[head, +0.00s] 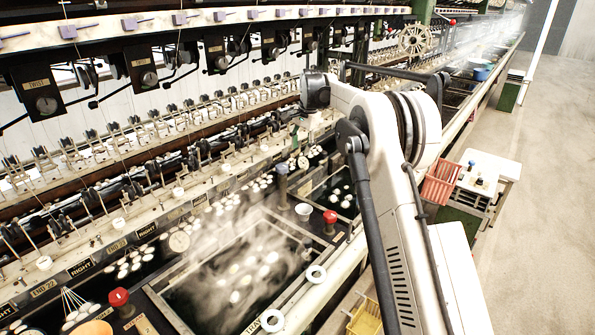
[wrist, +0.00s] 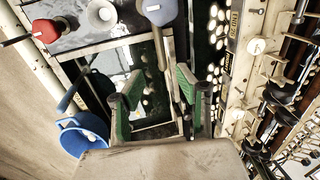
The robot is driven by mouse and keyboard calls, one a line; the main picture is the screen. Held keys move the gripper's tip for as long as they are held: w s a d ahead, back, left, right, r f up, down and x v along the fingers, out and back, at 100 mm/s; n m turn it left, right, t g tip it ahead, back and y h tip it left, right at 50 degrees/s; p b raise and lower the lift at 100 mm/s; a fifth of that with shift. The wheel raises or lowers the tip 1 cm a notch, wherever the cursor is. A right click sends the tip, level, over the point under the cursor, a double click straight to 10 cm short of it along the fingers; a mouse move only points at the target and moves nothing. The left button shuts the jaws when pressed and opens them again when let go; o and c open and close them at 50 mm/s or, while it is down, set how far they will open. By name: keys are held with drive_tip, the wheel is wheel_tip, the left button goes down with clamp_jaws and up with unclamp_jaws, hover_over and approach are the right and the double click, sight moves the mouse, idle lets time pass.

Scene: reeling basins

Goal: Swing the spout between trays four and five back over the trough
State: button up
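I cannot make out for certain which part is the spout between trays four and five. In the wrist view my gripper (wrist: 157,76) has its two green-padded fingers spread apart, with nothing seen clamped between them. A pale bar, perhaps a tray edge, runs beyond the fingers. A blue-topped post (wrist: 160,11) stands past the fingertips at the top of that view; a blue-topped post (head: 282,172) also shows in the head view. The steaming trough (head: 225,285) holds floating white cocoons. In the head view my arm hides most of the gripper.
A red knob (head: 330,217) and a white cup (head: 303,211) stand by the trough; another red knob (head: 119,298) is nearer. A blue container (wrist: 83,134) lies left of the fingers in the wrist view. A red basket (head: 441,181) is right of my arm.

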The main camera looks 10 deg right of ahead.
sight(296, 173)
drive_tip(key=f, duration=0.3)
drive_tip(key=w+a+f, duration=0.1)
drive_tip(key=f, duration=0.3)
drive_tip(key=f+p, duration=0.1)
drive_tip(key=f, duration=0.3)
drive_tip(key=shift+w+a+f, duration=0.2)
drive_tip(key=shift+w, duration=0.2)
clamp_jaws()
